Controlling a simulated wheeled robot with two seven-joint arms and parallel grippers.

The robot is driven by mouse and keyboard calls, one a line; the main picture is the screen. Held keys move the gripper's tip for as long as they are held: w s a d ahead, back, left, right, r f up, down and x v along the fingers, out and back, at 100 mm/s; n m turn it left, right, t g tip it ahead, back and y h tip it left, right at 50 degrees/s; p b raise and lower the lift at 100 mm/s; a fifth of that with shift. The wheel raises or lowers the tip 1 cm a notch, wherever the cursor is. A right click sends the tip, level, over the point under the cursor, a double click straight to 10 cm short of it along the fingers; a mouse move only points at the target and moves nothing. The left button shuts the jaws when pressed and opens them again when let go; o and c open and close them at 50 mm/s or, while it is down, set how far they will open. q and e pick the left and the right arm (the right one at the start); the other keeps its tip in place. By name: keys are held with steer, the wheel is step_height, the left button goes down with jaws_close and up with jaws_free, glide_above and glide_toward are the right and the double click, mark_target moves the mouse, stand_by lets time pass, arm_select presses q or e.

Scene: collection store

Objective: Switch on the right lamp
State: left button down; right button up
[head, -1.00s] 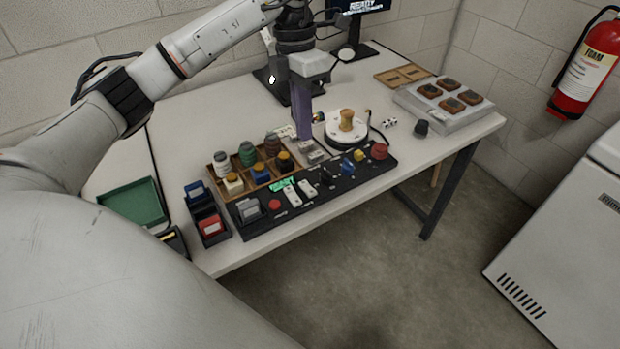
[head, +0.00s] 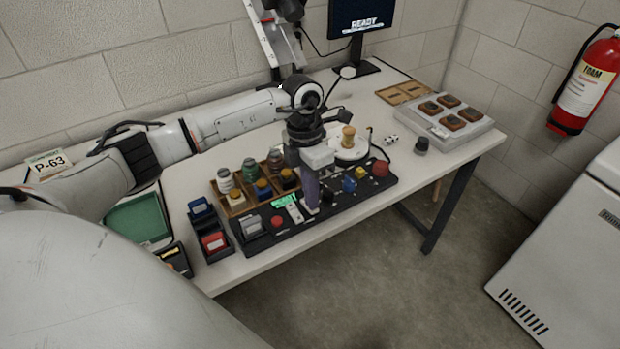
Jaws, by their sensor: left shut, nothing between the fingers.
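My left gripper (head: 311,206) is shut and empty. It points down at the black control panel (head: 268,239), its purple fingertips at the right one of two white switches. The fingers cover most of that switch, and I cannot tell if they touch it. The left white switch (head: 295,212) shows just left of the fingertips. The panel also has a red button (head: 277,222), a green lit display (head: 284,200), a blue knob (head: 349,185), a yellow knob (head: 361,173) and a big red knob (head: 381,169). No lit lamp is clear to me. My right gripper is not in view.
A wooden rack (head: 235,206) of jars stands behind the panel, with dark bins (head: 216,255) and a green tray (head: 138,220) to the left. A white turntable (head: 356,153) and a grey tray of brown blocks (head: 447,139) are right. A monitor (head: 361,20) stands behind.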

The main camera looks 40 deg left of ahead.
arm_select(q)
steer(key=shift+f, duration=0.25)
steer(key=shift+s+d+f+b, duration=0.1)
steer(key=shift+d+f+b, duration=0.1)
steer(key=shift+f+b, duration=0.15)
steer(key=shift+r, duration=0.1)
steer(key=shift+w+a+r, duration=0.2)
steer(key=shift+w+a, duration=0.15)
steer(key=shift+a, duration=0.4)
